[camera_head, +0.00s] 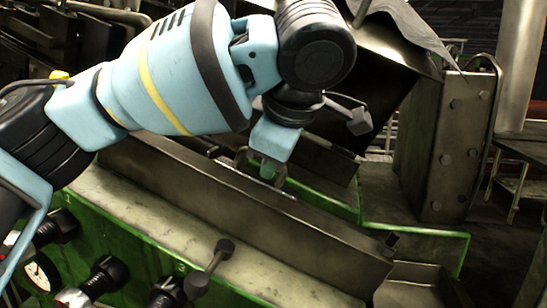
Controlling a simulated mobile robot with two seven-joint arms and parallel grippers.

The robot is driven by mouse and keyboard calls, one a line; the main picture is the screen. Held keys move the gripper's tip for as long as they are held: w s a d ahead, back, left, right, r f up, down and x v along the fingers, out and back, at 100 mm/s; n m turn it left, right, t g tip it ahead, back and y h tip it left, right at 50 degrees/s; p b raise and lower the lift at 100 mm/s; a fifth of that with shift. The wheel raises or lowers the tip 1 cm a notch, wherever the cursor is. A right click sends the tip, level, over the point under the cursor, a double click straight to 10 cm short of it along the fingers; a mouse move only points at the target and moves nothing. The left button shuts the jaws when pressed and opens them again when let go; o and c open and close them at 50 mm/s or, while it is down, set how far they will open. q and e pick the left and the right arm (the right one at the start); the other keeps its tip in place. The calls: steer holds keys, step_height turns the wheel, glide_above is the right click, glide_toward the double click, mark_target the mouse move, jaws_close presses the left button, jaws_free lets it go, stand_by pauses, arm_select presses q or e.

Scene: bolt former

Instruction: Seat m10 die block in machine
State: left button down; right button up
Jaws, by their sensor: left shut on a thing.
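My left gripper (268,168) reaches down from the upper left into the green machine, just behind the long grey metal beam (255,220). Its fingers are shut on a grey metal handle (281,178), which I take to be part of the m10 die block. The body of the block is mostly hidden by the beam and my gripper, so I cannot tell whether it rests on its seat. The green machine (400,229) surrounds this spot. My right gripper is not in view.
A tall bolted metal block (445,145) stands right of the gripper. A dark hood (385,50) hangs above and behind it. A lever with a dark knob (212,265) sticks up in front of the beam. Black knobs (105,272) and a gauge (40,273) line the front left.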

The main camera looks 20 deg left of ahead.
arm_select(q)
steer(key=c, duration=1.4)
jaws_free()
steer(key=shift+f, duration=0.15)
steer(key=shift+f, duration=0.1)
steer(key=shift+f, duration=0.15)
steer(key=o, duration=0.4)
steer(key=shift+d+r, duration=0.25)
steer(key=shift+r, duration=0.45)
steer(key=shift+s+d+r, duration=0.1)
steer(key=shift+d+r, duration=0.2)
steer(key=shift+r, duration=0.6)
steer(key=shift+d+r, duration=0.25)
steer(key=shift+r, duration=0.4)
steer(key=shift+d+r, duration=0.2)
steer(key=shift+r, duration=0.45)
steer(key=shift+d+r, duration=0.25)
steer(key=shift+r, duration=0.4)
